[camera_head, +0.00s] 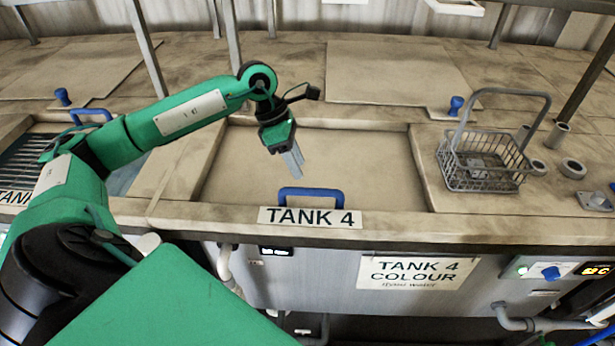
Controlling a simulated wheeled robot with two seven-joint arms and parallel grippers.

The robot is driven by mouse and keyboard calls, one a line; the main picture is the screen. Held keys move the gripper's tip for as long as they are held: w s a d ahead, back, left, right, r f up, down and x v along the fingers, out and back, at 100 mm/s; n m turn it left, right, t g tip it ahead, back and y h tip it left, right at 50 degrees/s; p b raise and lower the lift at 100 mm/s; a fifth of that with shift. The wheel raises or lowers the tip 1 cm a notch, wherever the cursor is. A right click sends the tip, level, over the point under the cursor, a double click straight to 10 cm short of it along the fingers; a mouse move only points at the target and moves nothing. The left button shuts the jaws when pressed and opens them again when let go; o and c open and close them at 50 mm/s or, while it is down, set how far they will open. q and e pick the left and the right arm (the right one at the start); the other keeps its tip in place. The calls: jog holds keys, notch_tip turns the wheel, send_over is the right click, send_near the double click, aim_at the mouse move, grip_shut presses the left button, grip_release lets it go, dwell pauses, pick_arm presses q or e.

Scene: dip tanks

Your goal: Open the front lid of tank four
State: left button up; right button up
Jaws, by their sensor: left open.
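The front lid (352,163) of tank four is a flat beige panel lying closed in its recess. Its blue handle (311,191) stands up at the lid's front edge, just behind the TANK 4 label (310,217). My left gripper (293,166) hangs above the lid, pointing down, a little behind and left of the handle. It is open and appears empty, with its fingers apart from the handle. My right gripper is not in view.
A wire basket (484,162) with a raised handle stands right of the lid, near grey rings (573,168). Blue knobs (456,106) stand on the deck. A rear panel (400,72) lies behind. Upright posts (147,48) rise at the back.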

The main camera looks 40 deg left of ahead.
aim_at(310, 189)
pick_arm(q)
jog(key=p+x, duration=0.2)
jog(key=x, duration=0.3)
jog(key=shift+d+f, duration=0.2)
jog(key=shift+f, duration=0.05)
jog(key=shift+d+f, duration=0.15)
jog(key=shift+f, duration=0.35)
jog(key=c, duration=0.7)
grip_shut()
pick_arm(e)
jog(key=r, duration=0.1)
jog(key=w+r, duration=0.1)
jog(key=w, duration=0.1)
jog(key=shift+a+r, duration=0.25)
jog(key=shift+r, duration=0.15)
